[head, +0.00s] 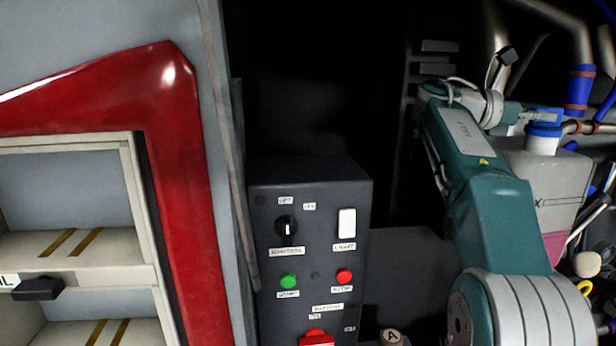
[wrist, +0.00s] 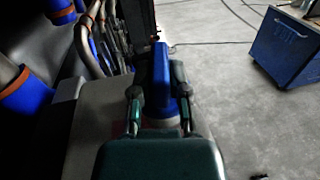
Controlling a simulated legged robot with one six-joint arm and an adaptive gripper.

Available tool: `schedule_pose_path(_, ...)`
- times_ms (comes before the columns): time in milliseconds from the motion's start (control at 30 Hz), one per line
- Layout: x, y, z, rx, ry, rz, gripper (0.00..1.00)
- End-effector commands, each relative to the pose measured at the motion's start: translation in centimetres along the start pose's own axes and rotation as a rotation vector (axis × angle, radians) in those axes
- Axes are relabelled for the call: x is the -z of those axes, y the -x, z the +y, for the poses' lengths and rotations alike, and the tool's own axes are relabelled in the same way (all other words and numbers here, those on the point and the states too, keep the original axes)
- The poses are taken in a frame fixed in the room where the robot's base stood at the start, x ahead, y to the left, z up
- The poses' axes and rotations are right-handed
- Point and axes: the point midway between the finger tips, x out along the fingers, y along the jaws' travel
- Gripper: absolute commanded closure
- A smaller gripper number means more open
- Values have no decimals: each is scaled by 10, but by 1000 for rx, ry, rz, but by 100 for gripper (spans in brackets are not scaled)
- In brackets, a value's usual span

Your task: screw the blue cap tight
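The blue cap (head: 543,130) sits on the white neck (head: 541,146) of a pale tank (head: 552,185) at the right of the head view. The cap has a raised grip bar on top. My gripper (head: 529,117) reaches the bar from the left. In the wrist view the cap's bar (wrist: 160,75) stands upright between the two fingers of my gripper (wrist: 160,88), and the finger pads appear to press on both its sides. The cap's lower part is mostly hidden behind the fingers and palm. How tightly the cap sits on the neck cannot be seen.
Pipes with blue sleeves (head: 580,88) and hoses crowd the space right of and behind the tank. A dark control box (head: 310,210) with switches and buttons stands left of my arm. A blue cabinet (wrist: 285,48) stands on the open grey floor in the wrist view.

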Motion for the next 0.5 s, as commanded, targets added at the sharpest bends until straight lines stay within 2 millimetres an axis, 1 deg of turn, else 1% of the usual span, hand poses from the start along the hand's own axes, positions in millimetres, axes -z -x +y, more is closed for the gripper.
schedule_pose_path(33,0,-3,0,3,0,0,100)
schedule_pose_path(267,1,-8,0,5,1,1,100)
schedule_pose_path(300,1,-9,0,5,1,2,61)
schedule_pose_path(333,1,-9,0,5,1,2,47)
schedule_pose_path(367,1,-9,0,5,1,2,38)
schedule_pose_path(500,1,-6,0,4,1,1,38)
